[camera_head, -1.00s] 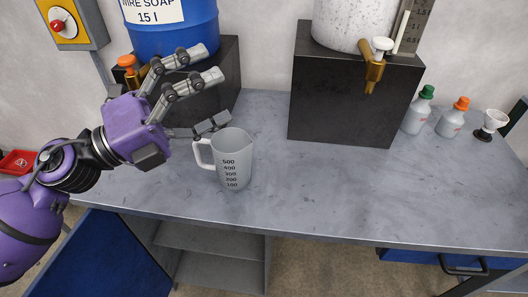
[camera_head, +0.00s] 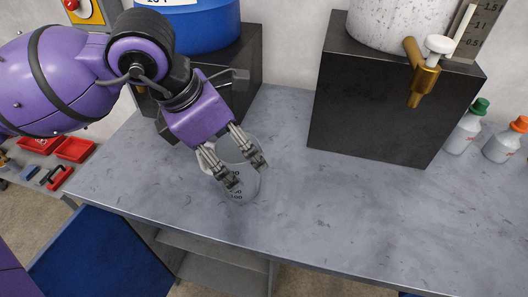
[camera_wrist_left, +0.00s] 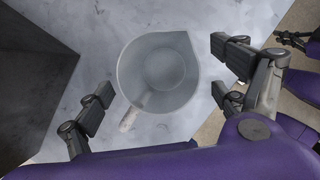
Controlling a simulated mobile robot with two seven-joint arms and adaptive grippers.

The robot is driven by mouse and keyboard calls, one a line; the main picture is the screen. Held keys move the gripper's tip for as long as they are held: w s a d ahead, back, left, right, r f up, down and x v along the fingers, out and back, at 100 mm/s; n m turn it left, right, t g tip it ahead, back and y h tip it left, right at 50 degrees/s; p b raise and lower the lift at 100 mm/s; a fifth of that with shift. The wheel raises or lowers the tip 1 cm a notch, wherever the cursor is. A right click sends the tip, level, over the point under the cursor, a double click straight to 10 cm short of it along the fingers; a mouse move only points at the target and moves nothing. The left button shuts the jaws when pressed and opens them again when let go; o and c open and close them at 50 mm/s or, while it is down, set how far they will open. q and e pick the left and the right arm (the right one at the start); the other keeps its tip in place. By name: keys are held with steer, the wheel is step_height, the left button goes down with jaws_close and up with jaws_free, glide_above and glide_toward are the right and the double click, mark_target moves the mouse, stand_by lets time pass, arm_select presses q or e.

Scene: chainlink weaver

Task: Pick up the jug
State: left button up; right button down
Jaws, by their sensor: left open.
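The jug (camera_head: 243,188) is a translucent grey measuring jug with dark markings, standing upright on the grey worktop. My left gripper (camera_head: 250,172) is open above and in front of it in the head view, hiding much of its body. In the left wrist view the jug (camera_wrist_left: 158,72) is seen from above, its round opening empty, its handle (camera_wrist_left: 131,117) pointing down and left. The left gripper's fingers (camera_wrist_left: 160,85) are spread on either side of the jug, with gaps showing between fingers and rim. My right gripper is not clearly in the head view.
A dark block (camera_head: 375,110) bearing a white drum with a brass tap (camera_head: 421,80) stands right of the jug. A blue drum (camera_head: 205,25) on another dark block is behind. Bottles (camera_head: 466,128) stand at the far right. The worktop (camera_head: 330,215) is clear in front and right.

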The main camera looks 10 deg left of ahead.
arm_select(q)
steer(key=x, duration=0.5)
steer(key=shift+f, duration=0.1)
steer(key=c, duration=1.3)
